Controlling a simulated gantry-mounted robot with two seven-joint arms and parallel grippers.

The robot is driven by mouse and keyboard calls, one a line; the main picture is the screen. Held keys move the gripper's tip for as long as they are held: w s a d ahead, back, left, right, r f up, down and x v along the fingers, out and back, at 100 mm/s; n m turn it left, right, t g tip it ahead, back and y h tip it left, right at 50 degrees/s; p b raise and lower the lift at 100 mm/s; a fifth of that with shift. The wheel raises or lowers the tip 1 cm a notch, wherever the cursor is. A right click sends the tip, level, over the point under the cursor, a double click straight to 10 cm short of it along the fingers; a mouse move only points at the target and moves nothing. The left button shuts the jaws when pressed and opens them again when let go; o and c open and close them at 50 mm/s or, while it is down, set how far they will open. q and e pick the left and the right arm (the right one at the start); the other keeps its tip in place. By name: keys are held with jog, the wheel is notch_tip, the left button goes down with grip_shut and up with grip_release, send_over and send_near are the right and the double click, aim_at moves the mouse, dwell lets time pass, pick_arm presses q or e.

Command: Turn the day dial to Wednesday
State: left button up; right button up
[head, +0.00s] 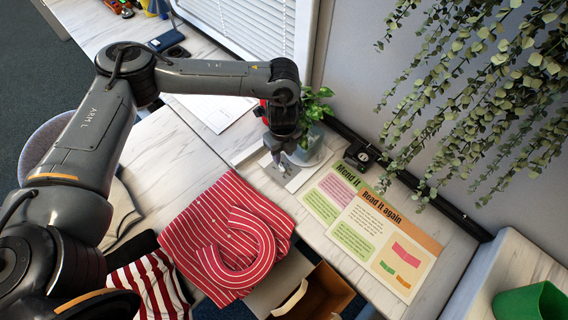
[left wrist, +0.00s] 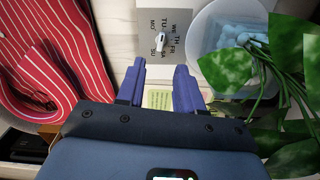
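The day dial is a grey plate (left wrist: 148,17) with day abbreviations in an arc around a small white knob (left wrist: 174,40), seen in the left wrist view. I cannot tell surely which day the knob points to. In the head view the dial plate (head: 296,178) lies on the desk, partly hidden by my gripper. My left gripper (left wrist: 160,72) has its two blue fingers apart, with nothing between them, and the knob shows just beyond the fingertips. In the head view the left gripper (head: 280,163) points down over the plate. My right gripper is in neither view.
A potted plant (head: 314,108) stands close beside the gripper. Printed cards (head: 390,240) lie to the right. A red striped cloth (head: 190,222) lies to the left, over an open drawer area. Trailing leaves (head: 500,90) hang at the upper right.

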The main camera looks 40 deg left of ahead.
aim_at(283, 168)
pick_arm(q)
notch_tip(283, 168, down, 8)
jog(key=shift+f+p, duration=0.15)
jog(key=shift+p, duration=0.6)
jog(key=shift+c, duration=0.4)
grip_shut()
